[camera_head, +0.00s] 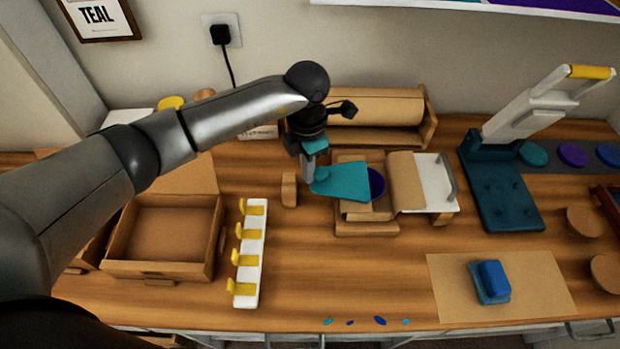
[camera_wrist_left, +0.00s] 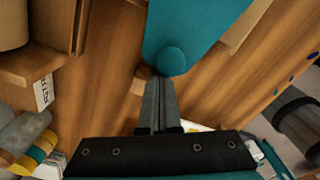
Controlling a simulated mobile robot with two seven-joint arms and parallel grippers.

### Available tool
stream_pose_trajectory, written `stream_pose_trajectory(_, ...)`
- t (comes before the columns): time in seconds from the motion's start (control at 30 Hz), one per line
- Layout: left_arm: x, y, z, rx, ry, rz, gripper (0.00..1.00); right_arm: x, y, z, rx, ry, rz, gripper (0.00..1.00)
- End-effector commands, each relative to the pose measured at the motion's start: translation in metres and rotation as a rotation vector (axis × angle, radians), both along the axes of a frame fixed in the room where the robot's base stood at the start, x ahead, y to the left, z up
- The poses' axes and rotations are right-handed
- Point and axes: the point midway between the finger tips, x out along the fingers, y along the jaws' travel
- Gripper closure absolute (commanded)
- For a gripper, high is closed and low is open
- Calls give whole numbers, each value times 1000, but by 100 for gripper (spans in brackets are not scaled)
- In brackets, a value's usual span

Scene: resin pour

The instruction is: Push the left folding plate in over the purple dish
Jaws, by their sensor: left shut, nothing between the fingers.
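The left folding plate (camera_head: 343,182) is a teal sheet that lies partly over the purple dish (camera_head: 378,184); only the dish's right part shows. The dish sits on a wooden block stand (camera_head: 365,228). My left gripper (camera_head: 308,178) is shut and empty at the plate's left end. In the left wrist view its fingertips (camera_wrist_left: 157,76) are close to the round teal knob (camera_wrist_left: 173,61) at the narrow end of the plate (camera_wrist_left: 195,25); I cannot tell whether they touch. The dish is not visible there. My right gripper is not in view.
A brown flap (camera_head: 405,182) and a white plate with a grey handle (camera_head: 433,182) are right of the dish. A small wooden block (camera_head: 289,190) stands left of the gripper. A white rack with yellow hooks (camera_head: 249,252) is nearer.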

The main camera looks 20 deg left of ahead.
Motion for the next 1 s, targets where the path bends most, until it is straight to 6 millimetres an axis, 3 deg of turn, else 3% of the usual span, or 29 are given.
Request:
stream_pose_trajectory(0.17,-2,8,0,-1,-1,2,100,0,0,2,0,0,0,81)
stream_pose_trajectory(1.0,-22,85,0,-1,1,1,100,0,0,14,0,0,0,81)
